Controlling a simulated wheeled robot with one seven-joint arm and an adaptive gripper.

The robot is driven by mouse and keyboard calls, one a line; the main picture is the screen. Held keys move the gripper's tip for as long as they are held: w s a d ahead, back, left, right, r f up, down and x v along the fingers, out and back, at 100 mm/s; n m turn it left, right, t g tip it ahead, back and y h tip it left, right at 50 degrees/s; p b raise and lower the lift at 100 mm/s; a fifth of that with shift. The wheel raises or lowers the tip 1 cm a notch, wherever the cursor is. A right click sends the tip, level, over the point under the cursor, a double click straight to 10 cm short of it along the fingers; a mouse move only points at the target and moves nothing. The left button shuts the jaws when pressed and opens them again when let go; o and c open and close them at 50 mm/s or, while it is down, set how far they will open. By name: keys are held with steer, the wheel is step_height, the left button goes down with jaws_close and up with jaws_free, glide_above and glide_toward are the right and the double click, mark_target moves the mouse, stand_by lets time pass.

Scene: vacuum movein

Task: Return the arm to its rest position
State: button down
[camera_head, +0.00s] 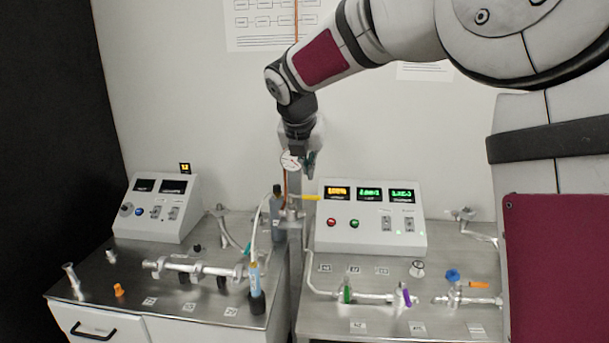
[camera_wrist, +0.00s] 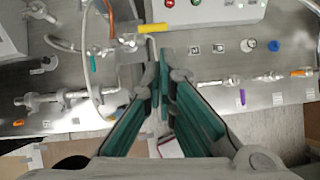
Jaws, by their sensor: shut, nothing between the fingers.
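My gripper (camera_head: 307,172) hangs fingers-down above the back of the benches in the head view, near a round dial gauge (camera_head: 290,161). My arm reaches in from the upper right, bent at the elbow. In the wrist view my gripper (camera_wrist: 164,85) shows its teal finger pads close together with nothing between them. A yellow valve handle (camera_wrist: 142,29) lies beyond the fingertips in that view. The same handle (camera_head: 304,197) is below my gripper in the head view.
Metal benches carry a left control box (camera_head: 157,207), a right control box (camera_head: 371,217) with lit displays, and glass-like piping (camera_head: 196,270). The wall behind has posted sheets.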

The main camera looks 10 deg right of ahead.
steer(key=s+d+r+m, duration=0.2)
steer(key=s+m, duration=0.6)
steer(key=s, duration=0.2)
steer(key=s+d+r+m, duration=0.2)
steer(key=s+m, duration=0.5)
steer(key=s, duration=0.3)
steer(key=s+f+m+y, duration=0.1)
steer(key=s+f+m, duration=0.2)
steer(key=s+m, duration=0.5)
steer(key=s+f+m+y, duration=0.1)
steer(key=s+f+m, duration=0.2)
steer(key=s+m, duration=0.5)
steer(key=shift+s+f+y, duration=0.25)
steer(key=shift+s+y, duration=0.15)
steer(key=shift+s, duration=0.35)
steer(key=shift+a, duration=0.1)
